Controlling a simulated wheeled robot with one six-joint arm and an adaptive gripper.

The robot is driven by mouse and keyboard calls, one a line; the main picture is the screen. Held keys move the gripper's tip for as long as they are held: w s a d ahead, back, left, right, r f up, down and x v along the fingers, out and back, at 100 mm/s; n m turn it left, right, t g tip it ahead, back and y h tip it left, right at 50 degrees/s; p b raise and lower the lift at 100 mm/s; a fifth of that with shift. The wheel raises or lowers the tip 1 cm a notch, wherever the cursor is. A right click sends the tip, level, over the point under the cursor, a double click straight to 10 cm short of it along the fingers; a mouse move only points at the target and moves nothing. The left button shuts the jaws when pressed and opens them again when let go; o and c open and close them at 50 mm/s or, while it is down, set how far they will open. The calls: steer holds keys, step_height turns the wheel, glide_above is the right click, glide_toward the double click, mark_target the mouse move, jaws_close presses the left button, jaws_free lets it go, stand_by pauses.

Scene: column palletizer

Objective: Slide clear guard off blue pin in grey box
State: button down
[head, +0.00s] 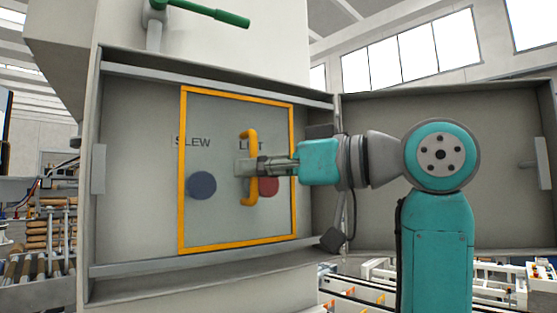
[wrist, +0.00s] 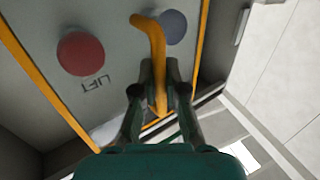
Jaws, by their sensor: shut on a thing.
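The clear guard (head: 225,230) is a see-through panel with an orange frame, inside the open grey box (head: 130,210). The blue pin (head: 201,185) shows as a round blue disc behind the guard, in its left part under the word SLEW. My gripper (head: 249,167) is shut on the guard's upright orange handle (head: 251,138). In the wrist view, the fingers (wrist: 160,72) clasp the handle (wrist: 152,38), and the blue pin (wrist: 173,26) shows beyond it.
A red disc (head: 269,185) also sits behind the guard, to the right of the blue pin. Rails run along the box's top and bottom (head: 150,265). The box's door (head: 440,120) stands open at the right, behind my arm. A green lever (head: 205,12) is above the box.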

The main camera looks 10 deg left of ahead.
steer(key=w+d, duration=0.4)
steer(key=d, duration=0.2)
steer(key=shift+w, duration=0.3)
steer(key=c, duration=1.5)
jaws_free()
steer(key=shift+w+d, duration=0.1)
steer(key=v, duration=1.2)
steer(key=shift+d+r, duration=0.15)
